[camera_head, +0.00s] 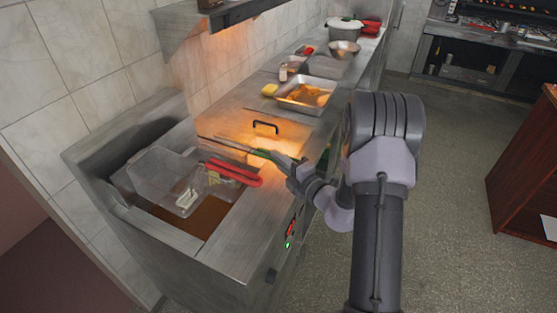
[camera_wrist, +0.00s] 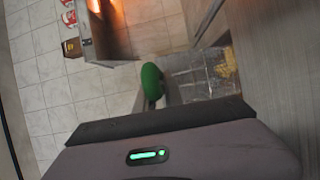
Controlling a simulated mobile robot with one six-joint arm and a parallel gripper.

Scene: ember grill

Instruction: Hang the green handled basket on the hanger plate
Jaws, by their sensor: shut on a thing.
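My gripper (camera_head: 291,166) is shut on the green handle (camera_head: 262,153) over the steel counter beside the fryer. In the wrist view the green handle (camera_wrist: 151,82) stands up just past the dark edge of my gripper. A clear mesh basket holding yellow food (camera_wrist: 205,82) shows to the right of the handle there. In the head view a mesh basket (camera_head: 160,174) sits over the fryer well. A red handle (camera_head: 233,173) crosses in front of the green one. I cannot tell exactly which mesh belongs to which handle. The raised back panel of the fryer (camera_head: 122,130) may be the hanger plate.
The fryer well holds brown oil (camera_head: 185,222). A lid with a black handle (camera_head: 265,127) lies behind my gripper. A steel tray of food (camera_head: 304,95), a yellow block (camera_head: 269,90) and bowls stand farther back. A heat-lamp hood (camera_head: 235,12) hangs above. The floor at right is open.

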